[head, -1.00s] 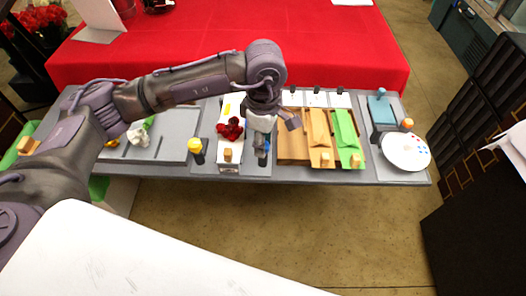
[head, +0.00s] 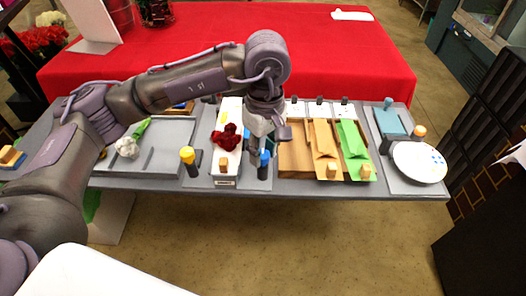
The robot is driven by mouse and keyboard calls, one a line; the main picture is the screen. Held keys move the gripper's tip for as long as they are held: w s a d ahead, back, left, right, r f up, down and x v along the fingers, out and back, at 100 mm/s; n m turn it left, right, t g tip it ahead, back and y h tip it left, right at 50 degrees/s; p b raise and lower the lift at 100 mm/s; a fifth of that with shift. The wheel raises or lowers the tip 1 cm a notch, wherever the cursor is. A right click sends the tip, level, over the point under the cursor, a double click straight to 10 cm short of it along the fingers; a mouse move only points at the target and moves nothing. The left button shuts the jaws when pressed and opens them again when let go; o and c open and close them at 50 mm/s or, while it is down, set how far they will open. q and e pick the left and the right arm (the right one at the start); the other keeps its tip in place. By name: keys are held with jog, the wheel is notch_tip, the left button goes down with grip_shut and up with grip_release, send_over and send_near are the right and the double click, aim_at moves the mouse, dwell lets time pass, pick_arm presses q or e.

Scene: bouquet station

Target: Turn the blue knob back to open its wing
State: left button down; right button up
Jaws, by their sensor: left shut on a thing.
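The blue knob (head: 265,158) stands on a dark post at the right side of a narrow white holder (head: 227,169) with red flowers (head: 227,137) on it. My left gripper (head: 254,146) reaches down from above at this knob. It is shut on the knob, but its fingers are small and partly hidden by its own body. A yellow knob (head: 187,155) stands on a dark post on the holder's left side. Whether a wing is open or folded is hard to tell. My right gripper is out of view.
Right of the knob lie a brown tray (head: 294,160), tan paper (head: 323,140) and green paper (head: 352,145). Farther right are a blue-green pad (head: 388,121) and a round white palette (head: 418,163). A grey tray (head: 170,135) with a white flower (head: 126,147) lies left, under my arm.

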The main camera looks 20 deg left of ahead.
aim_at(265, 152)
pick_arm(q)
jog(key=c, duration=0.8)
grip_release()
notch_tip(265, 152, up, 12)
jog(key=shift+w, duration=0.2)
jog(key=shift+d, duration=0.1)
